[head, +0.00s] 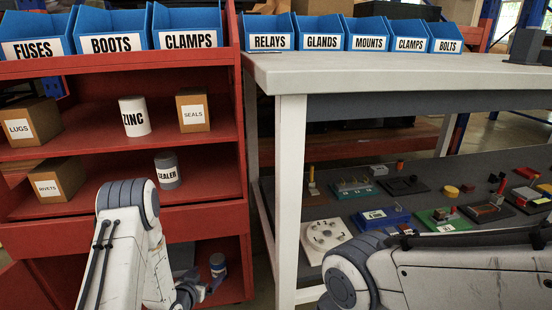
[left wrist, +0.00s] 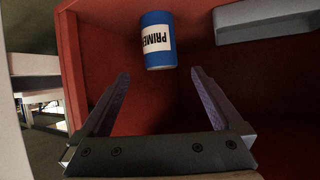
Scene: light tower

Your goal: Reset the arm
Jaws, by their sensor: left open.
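My left gripper (left wrist: 152,105) is open and empty in the left wrist view. Its two fingers point into the red cabinet's lower compartment. A blue can with a white label reading PRIMER (left wrist: 157,40) stands beyond the fingertips, apart from them. In the head view the left arm reaches down in front of the red cabinet (head: 236,225), and its gripper (head: 190,292) is low by the bottom compartment, partly hidden by the arm.
The cabinet shelves hold LUGS (head: 34,122), RIVETS (head: 57,180) and SEALS (head: 192,111) boxes, a ZINC can (head: 134,117) and a SEALER can (head: 167,170). A grey block (left wrist: 265,22) is near the can. A white-topped workbench (head: 400,72) stands right, with several parts below.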

